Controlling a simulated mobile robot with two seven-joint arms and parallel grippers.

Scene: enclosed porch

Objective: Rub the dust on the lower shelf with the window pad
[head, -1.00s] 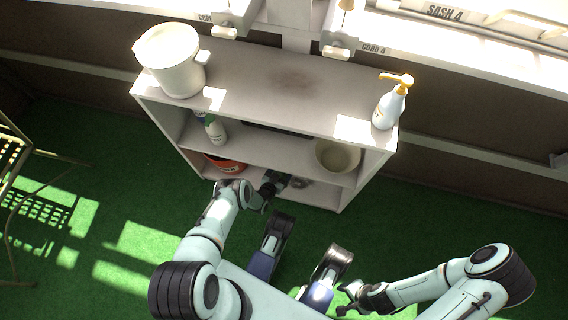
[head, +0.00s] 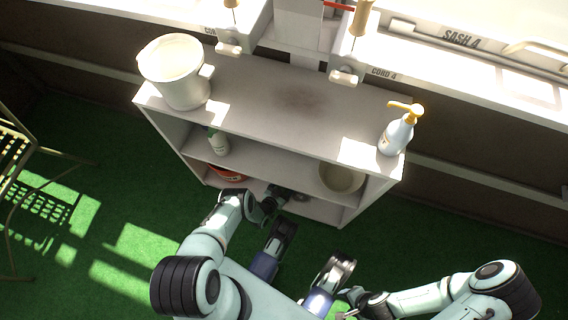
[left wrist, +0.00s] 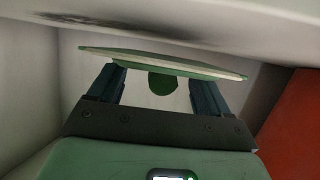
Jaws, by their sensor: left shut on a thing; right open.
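The window pad (left wrist: 165,63) has a pale face, a green edge and a green knob behind it. My left gripper (left wrist: 163,88) is shut on it. In the head view my left gripper (head: 274,197) reaches into the bottom of the shelf unit, and the pad is hard to make out there. The lower shelf (head: 322,211) carries a dark dust patch (head: 299,198) right of the gripper. In the left wrist view the dust (left wrist: 110,24) lies at the upper left, beyond the pad; contact is unclear. My right gripper (head: 348,299) is open and empty, low in front of the unit.
An orange-red container (head: 228,174) stands left on the lower shelf. A green-and-white bottle (head: 218,143) and beige bowl (head: 340,177) are on the middle shelf. A white bucket (head: 178,80) and pump bottle (head: 397,132) stand on top, with a brown smudge (head: 300,101) between.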

